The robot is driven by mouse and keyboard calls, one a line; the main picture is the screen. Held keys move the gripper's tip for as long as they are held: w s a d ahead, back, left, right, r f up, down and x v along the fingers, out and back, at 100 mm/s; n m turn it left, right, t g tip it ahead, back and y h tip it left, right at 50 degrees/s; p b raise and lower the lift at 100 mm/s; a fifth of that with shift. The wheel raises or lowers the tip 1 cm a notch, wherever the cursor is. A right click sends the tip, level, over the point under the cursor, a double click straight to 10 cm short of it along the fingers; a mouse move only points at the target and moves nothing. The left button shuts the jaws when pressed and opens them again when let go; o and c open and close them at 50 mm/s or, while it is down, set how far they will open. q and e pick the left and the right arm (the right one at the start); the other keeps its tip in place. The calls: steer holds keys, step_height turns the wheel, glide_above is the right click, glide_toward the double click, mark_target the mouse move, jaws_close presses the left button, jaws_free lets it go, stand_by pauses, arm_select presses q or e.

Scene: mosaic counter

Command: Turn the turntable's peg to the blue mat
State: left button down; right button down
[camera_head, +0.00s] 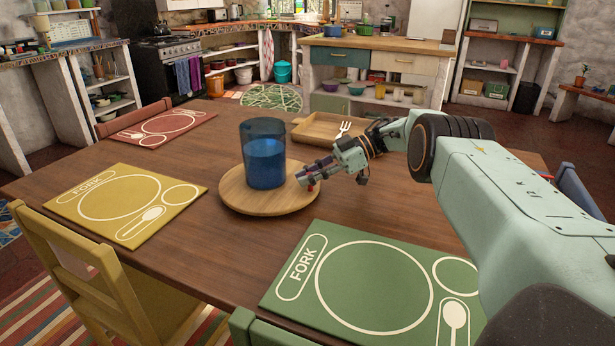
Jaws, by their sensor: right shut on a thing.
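The turntable (245,200) is a round wooden disc near the middle of the table. A blue glass (265,170) stands upright on it. My right gripper (308,178) reaches in from the right and is shut at the turntable's right rim. The peg is hidden by its fingers, at the disc's right side. No blue mat shows; my right arm covers the right part of the table. My left gripper is not in view.
A yellow mat (125,222) lies left, a red mat (160,128) at the back left, and a green mat (375,285) in front. A wooden tray (312,131) with a white fork (343,128) on it stands behind the turntable. A blue chair (582,188) is at the right.

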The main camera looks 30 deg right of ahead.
steer(key=c, duration=1.3)
jaws_free()
steer(key=shift+s+d, duration=0.3)
steer(key=shift+o, duration=0.4)
steer(key=shift+w+a+f, duration=0.1)
steer(key=shift+w+a, duration=0.1)
steer(key=shift+d+r, duration=0.1)
steer(key=shift+r, duration=0.25)
step_height(320, 180, up, 9)
steer(key=shift+r, duration=0.15)
